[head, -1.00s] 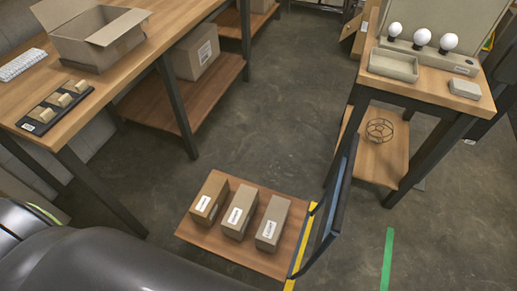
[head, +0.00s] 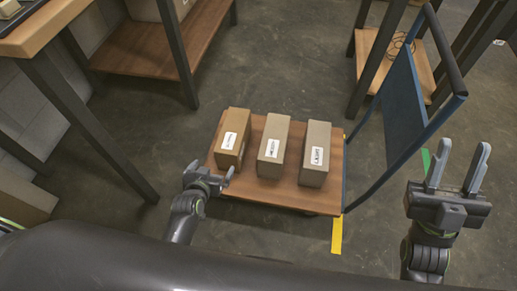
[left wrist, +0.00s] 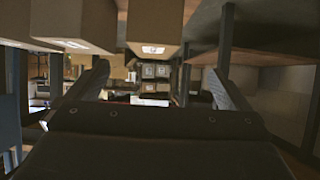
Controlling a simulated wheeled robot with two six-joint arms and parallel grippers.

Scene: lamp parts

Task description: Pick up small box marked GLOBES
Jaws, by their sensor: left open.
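Three small cardboard boxes stand side by side on a wooden cart deck (head: 262,193): a left box (head: 233,128), a middle box (head: 273,135) and a right box (head: 316,145). Each has a white label, too small to read, so I cannot tell which is marked GLOBES. My left gripper (head: 210,172) is open and empty, at the deck's left front corner, just short of the left box. In the left wrist view, its two fingers (left wrist: 158,78) are spread, with labelled boxes (left wrist: 153,22) at the top. My right gripper (head: 461,158) is open and empty, right of the cart.
The cart's blue handle frame (head: 405,110) rises at the deck's right end. A workbench with a lower shelf (head: 150,55) stands at the upper left, its dark leg (head: 100,140) near the cart. Another table with a lower shelf (head: 385,55) stands at the upper right. Grey floor lies between.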

